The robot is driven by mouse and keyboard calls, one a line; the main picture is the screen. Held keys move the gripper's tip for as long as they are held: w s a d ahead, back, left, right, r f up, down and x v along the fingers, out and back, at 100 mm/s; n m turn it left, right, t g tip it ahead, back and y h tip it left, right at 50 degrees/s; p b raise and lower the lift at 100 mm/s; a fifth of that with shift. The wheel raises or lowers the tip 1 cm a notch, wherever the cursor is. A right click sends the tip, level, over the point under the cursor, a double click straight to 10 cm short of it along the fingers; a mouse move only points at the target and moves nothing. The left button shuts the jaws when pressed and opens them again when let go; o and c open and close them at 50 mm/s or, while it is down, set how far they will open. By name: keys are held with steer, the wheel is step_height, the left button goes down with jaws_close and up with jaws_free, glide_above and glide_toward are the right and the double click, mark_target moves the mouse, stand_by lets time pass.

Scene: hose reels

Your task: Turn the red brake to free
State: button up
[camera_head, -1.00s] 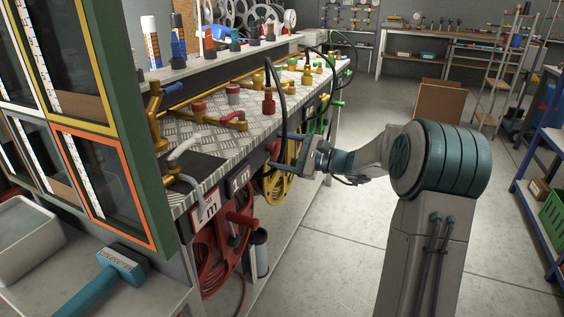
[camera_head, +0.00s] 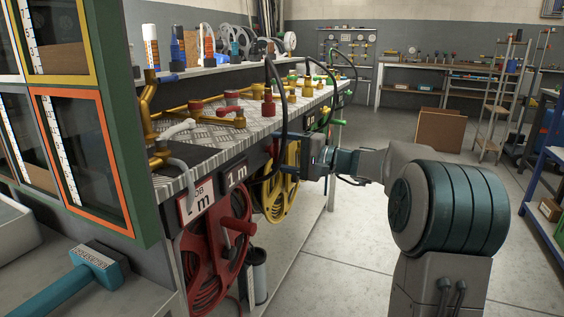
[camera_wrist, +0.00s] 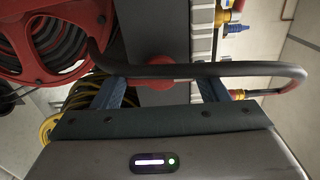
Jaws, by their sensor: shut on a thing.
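In the wrist view a round red part, which I take for the red brake (camera_wrist: 156,84), shows on a dark grey panel between the two fingers of my gripper (camera_wrist: 162,78). A black hose crosses in front and hides part of it and the fingertips, so the contact is not seen. My gripper is shut on it with the fingers well apart. In the head view my gripper (camera_head: 290,152) is at the bench front, above the yellow reel (camera_head: 280,190); the brake cannot be made out there. Whether the brake is turned cannot be told.
The red hose reel (camera_head: 205,262) hangs left of my gripper, with a red handle sticking out. A black hose (camera_head: 284,105) loops down by my gripper from the metal bench top (camera_head: 205,135). Open floor lies to the right.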

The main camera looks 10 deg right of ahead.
steer(key=shift+n, duration=0.3)
steer(key=o, duration=1)
steer(key=p+v, duration=0.3)
steer(key=v, duration=1)
steer(key=shift+s+d, duration=0.25)
steer(key=shift+d, duration=0.1)
